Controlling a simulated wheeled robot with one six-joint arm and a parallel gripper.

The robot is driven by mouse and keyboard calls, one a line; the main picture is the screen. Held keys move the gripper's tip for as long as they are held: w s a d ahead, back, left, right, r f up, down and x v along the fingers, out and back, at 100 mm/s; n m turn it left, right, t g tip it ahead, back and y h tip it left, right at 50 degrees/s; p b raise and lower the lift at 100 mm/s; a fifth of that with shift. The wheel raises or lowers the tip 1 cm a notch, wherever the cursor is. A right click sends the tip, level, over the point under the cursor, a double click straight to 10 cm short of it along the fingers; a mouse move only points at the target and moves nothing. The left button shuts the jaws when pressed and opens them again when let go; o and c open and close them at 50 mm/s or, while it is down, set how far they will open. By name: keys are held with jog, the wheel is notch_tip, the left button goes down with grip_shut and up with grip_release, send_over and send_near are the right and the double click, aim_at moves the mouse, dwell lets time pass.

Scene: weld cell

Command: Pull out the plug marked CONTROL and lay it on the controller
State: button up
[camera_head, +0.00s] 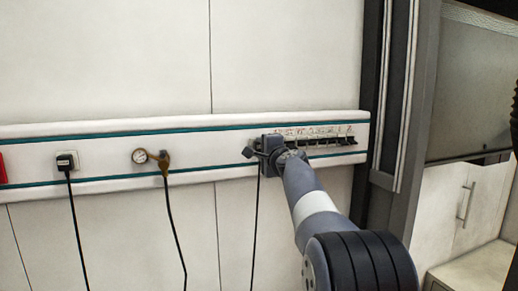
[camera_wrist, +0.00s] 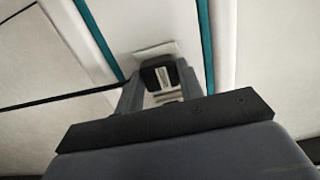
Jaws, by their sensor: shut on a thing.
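My gripper (camera_head: 268,148) is at the wall rail, right of its middle. In the wrist view, its two fingers (camera_wrist: 161,86) are shut on a black plug (camera_wrist: 158,75) with white label patches; I cannot read the lettering. The plug is right in front of a white socket plate (camera_wrist: 155,51); I cannot tell whether it is fully seated. In the head view my gripper hides this plug, and a dark cable (camera_head: 256,215) hangs straight down below it. A second black plug (camera_head: 66,161) with a small white label sits in a socket at the left. I cannot make out the controller.
The white rail (camera_head: 105,155) with teal stripes also carries a round gauge (camera_head: 139,156) with a brown fitting (camera_head: 163,161). A labelled strip (camera_head: 325,132) lies right of my gripper. A dark post (camera_head: 370,90) and a white cabinet (camera_head: 450,205) stand at the right.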

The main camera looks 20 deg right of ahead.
grip_shut()
jog(key=shift+s+b, duration=1.5)
jog(key=shift+s, duration=1.5)
